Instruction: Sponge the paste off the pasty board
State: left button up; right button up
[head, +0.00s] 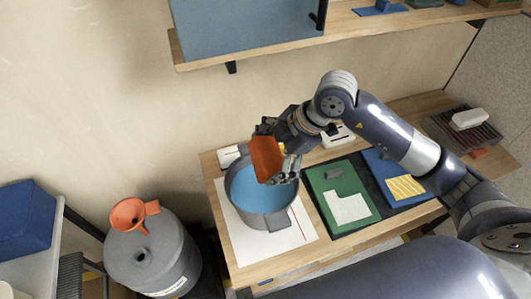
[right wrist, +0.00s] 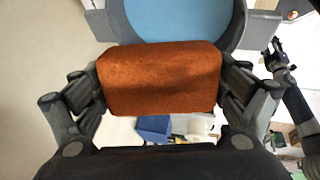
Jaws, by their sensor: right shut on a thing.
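My right gripper (head: 278,165) is shut on an orange-brown sponge (head: 266,158), held at the rim of a grey pot (head: 277,222) of blue liquid. In the right wrist view the sponge (right wrist: 160,80) sits between both fingers, with the pot behind it at the top. A green board (head: 318,182) with a white patch (head: 347,207) and a small grey piece lies right of the pot. A blue board (head: 383,170) with a yellow striped patch (head: 405,187) lies beyond it. Which board is pasty I cannot tell. My left gripper (right wrist: 277,48) appears small in the right wrist view; its fingers are unclear.
The pot stands on a white sheet (head: 243,246) with a red line, on a wooden table. A grey canister (head: 150,262) with an orange funnel (head: 130,213) stands left. A slatted rack (head: 455,138) with a white block is at the right. A shelf (head: 290,44) overhangs the back.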

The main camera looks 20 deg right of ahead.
jog(key=f, duration=0.1)
jog(key=f+b, duration=0.1)
jog(key=shift+w+a+f+b, duration=0.15)
jog(key=shift+a+f+b, duration=0.15)
jog(key=shift+f, duration=0.1)
pick_arm(q)
notch_tip(320, 180, down, 7)
jog(key=b, duration=0.4)
jog(key=shift+w+a+r, duration=0.15)
jog(key=shift+w+a, duration=0.2)
jog(key=shift+a, duration=0.1)
pick_arm(e)
notch_tip(320, 180, down, 6)
jog(key=shift+r, duration=0.1)
pick_arm(q)
jog(key=shift+a, duration=0.4)
pick_arm(e)
jog(key=shift+f, duration=0.2)
jog(key=shift+f, duration=0.85)
